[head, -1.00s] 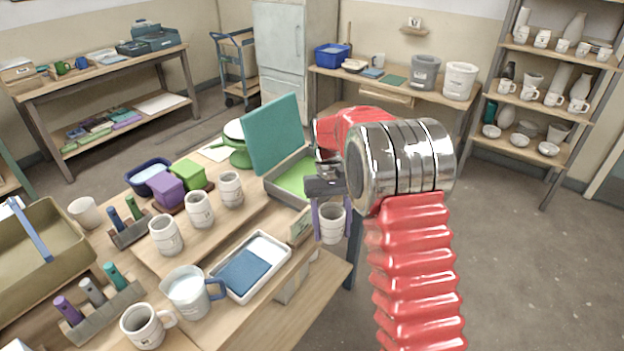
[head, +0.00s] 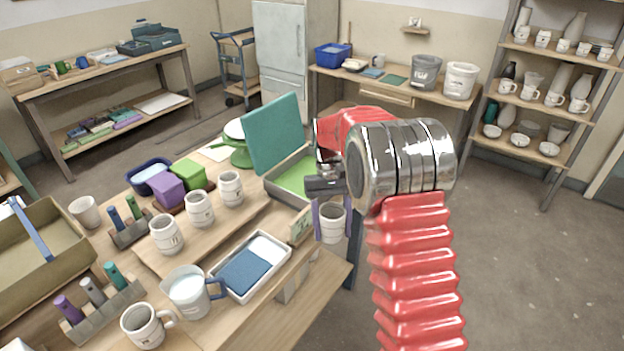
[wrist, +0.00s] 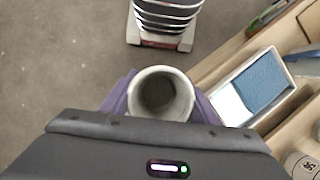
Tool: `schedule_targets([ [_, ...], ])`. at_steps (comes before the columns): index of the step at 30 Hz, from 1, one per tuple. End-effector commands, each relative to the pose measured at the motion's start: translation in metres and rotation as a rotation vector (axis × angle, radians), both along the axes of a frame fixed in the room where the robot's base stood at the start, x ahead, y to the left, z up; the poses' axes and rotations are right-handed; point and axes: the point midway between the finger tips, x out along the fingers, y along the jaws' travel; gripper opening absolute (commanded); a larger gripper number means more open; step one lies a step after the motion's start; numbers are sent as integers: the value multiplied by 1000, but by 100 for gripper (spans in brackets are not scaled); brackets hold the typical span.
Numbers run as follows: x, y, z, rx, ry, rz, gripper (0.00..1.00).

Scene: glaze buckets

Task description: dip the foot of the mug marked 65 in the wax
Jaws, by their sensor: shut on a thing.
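My gripper (head: 331,220) has purple fingers on either side of a pale grey mug (head: 332,224), held upright in the air off the right edge of the wooden table. In the wrist view the mug (wrist: 160,88) shows from above, with an empty inside, between the fingers. No number can be read on it, and its foot is hidden in the wrist view. A grey pan (head: 285,191) with bright green contents and a raised teal lid (head: 273,134) stands left of my gripper. I cannot tell for certain whether this is the wax.
A white tray (head: 285,243) with a blue pad lies near the table edge. Open floor lies to the right.

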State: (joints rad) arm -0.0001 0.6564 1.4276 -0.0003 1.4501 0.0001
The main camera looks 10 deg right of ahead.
Motion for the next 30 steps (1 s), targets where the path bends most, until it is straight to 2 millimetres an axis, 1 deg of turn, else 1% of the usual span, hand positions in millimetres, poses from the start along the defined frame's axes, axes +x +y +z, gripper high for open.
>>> schedule_targets([
  [16, 0, 0, 0, 0, -1, 0, 24],
  [19, -1, 0, -5, 0, 1, 0, 24],
  [20, -1, 0, -8, 0, 1, 0, 24],
  [23, -5, 0, -27, 0, 3, 0, 24],
  [30, -24, 0, -100, 0, 6, 0, 24],
])
